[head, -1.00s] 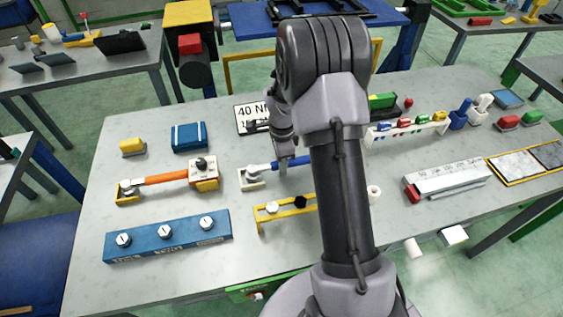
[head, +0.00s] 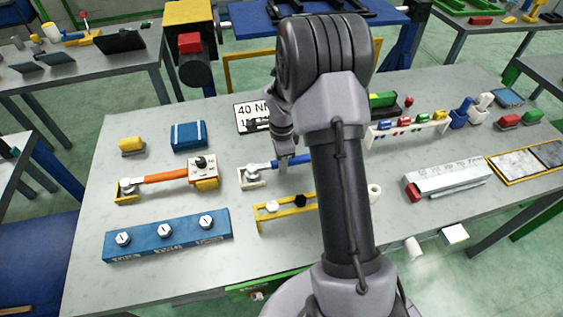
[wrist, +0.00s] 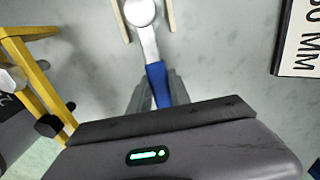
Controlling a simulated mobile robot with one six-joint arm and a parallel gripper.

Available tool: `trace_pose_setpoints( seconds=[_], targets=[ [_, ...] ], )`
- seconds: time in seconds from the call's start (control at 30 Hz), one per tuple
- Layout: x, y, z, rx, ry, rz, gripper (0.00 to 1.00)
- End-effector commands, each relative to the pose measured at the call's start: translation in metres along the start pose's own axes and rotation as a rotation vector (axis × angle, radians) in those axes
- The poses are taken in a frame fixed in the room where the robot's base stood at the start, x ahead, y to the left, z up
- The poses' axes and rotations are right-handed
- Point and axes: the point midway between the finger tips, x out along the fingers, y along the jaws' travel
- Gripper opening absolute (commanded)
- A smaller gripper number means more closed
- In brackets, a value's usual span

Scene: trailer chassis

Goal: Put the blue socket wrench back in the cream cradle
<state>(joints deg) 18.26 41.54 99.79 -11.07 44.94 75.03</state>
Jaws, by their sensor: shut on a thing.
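The blue socket wrench has a blue handle (head: 296,160) and a silver ratchet head; its head end also shows in the wrist view (wrist: 142,12). My gripper (wrist: 157,92) is shut on the blue handle near the silver neck. The cream cradle (head: 251,184) is on the bench at the wrench's head end. In the wrist view, the silver head lies between the cradle's two cream walls (wrist: 171,16). Whether the head rests on the cradle or hangs just above it I cannot tell. My arm hides the far end of the handle in the head view.
A yellow rack (head: 268,213) stands close by in front. An orange-handled wrench (head: 165,177) lies in a yellow cradle to the left. A white "MM" plate (head: 250,117) lies behind. Bare bench top surrounds the cream cradle.

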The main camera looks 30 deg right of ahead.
Motion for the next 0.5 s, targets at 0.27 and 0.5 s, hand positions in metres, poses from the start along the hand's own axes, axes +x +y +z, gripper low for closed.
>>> trace_pose_setpoints(
  seconds=[0.27, 0.5],
  targets=[
    [-0.0003, -0.0004, 0.0, 0.0, 0.0, -0.001, 0.27],
    [-0.0001, -0.0003, 0.0, 0.0, 0.0, -0.001, 0.49]
  ],
)
